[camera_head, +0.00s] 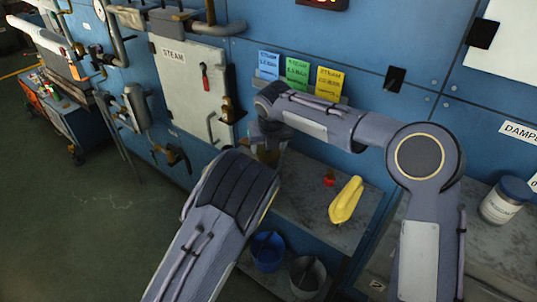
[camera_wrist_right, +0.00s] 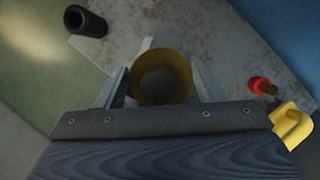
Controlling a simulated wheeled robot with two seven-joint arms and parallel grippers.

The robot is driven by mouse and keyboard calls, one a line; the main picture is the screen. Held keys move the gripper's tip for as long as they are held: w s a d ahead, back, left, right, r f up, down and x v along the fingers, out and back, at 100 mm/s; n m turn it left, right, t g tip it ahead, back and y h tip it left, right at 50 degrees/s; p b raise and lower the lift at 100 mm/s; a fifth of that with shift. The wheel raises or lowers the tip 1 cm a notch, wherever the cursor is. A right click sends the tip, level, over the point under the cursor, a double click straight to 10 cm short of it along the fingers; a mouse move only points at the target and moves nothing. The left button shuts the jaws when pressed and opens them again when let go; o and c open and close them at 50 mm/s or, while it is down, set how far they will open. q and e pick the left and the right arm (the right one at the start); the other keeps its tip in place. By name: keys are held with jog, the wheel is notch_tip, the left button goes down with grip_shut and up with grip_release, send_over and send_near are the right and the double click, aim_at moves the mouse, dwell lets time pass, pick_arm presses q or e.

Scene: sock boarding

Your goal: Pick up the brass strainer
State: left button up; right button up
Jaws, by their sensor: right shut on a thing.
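The brass strainer (camera_wrist_right: 160,57) shows in the right wrist view as a round brass cup with a dark grey inside, seen from above. My right gripper (camera_wrist_right: 159,77) has one finger on each side of it and is shut on it. In the head view my right gripper (camera_head: 268,136) is over the far left part of the grey bench, and a small brass part of the strainer (camera_head: 268,156) shows below it, partly hidden by my arms. Whether the strainer touches the bench I cannot tell. My left arm crosses the lower middle of the head view; its gripper is not visible.
The grey bench (camera_head: 300,205) holds a yellow object (camera_head: 346,200) and a small red-topped item (camera_head: 329,181). Blue and grey buckets (camera_head: 267,252) stand below. A dark cylinder (camera_wrist_right: 86,21) lies near the bench edge. The blue panelled wall (camera_head: 340,50) closes the back.

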notch_tip(320, 180, up, 18)
dwell(0.4)
pick_arm(q)
jog(key=o, duration=1.2)
jog(key=shift+s, duration=0.1)
